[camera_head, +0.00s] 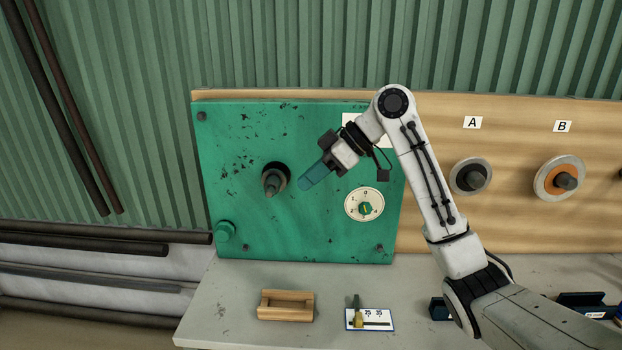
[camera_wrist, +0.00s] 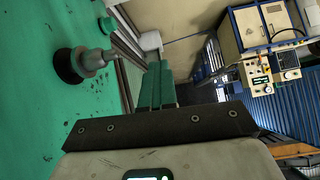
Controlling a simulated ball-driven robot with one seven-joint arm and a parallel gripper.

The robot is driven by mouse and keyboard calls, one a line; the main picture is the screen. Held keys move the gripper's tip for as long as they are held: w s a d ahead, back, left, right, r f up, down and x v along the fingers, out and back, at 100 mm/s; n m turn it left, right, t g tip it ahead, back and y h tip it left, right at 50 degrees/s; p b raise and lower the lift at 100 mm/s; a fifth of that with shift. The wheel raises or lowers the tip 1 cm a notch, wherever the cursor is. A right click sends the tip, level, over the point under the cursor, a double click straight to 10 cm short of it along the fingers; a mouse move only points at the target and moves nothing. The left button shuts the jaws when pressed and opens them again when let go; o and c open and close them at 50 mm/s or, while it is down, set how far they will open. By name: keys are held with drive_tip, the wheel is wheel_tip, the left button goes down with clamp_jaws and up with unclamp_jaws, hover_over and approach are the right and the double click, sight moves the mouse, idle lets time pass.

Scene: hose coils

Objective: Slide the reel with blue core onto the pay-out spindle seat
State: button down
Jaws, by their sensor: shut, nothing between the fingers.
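The pay-out spindle (camera_head: 271,183), a grey stub in a dark round collar, sticks out of the green panel (camera_head: 230,150); no reel shows on it. It also shows in the wrist view (camera_wrist: 95,60). My gripper (camera_head: 306,184) is just right of the spindle in the head view, its teal fingers shut together and empty; they also show in the wrist view (camera_wrist: 157,85). I make out no reel with a blue core. A reel with a dark core (camera_head: 468,176) hangs under label A, and a reel with an orange core (camera_head: 546,182) hangs under label B.
A dial (camera_head: 365,204) is on the panel's lower right, a green knob (camera_head: 225,231) at its lower left. A wooden cradle (camera_head: 286,305) and a card with a small tool (camera_head: 369,320) lie on the bench (camera_head: 230,300). Dark pipes (camera_head: 100,236) run at left.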

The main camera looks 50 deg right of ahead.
drive_tip(key=shift+w+d, duration=0.2)
drive_tip(key=w+d+p, duration=0.1)
drive_tip(key=w+d, duration=0.6)
drive_tip(key=d, duration=0.2)
drive_tip(key=shift+w+d+p, duration=0.25)
drive_tip(key=shift+d+p, duration=0.1)
drive_tip(key=shift+d, duration=0.05)
idle(2.4)
drive_tip(key=shift+w+d+f, duration=0.1)
drive_tip(key=shift+d+f, duration=0.05)
drive_tip(key=shift+d, duration=0.05)
idle(0.4)
drive_tip(key=shift+w+d+r+n, duration=0.2)
drive_tip(key=shift+d+r+n, duration=0.05)
drive_tip(key=shift+r+n, duration=0.3)
drive_tip(key=shift+f, duration=0.1)
drive_tip(key=shift+s+f, duration=0.1)
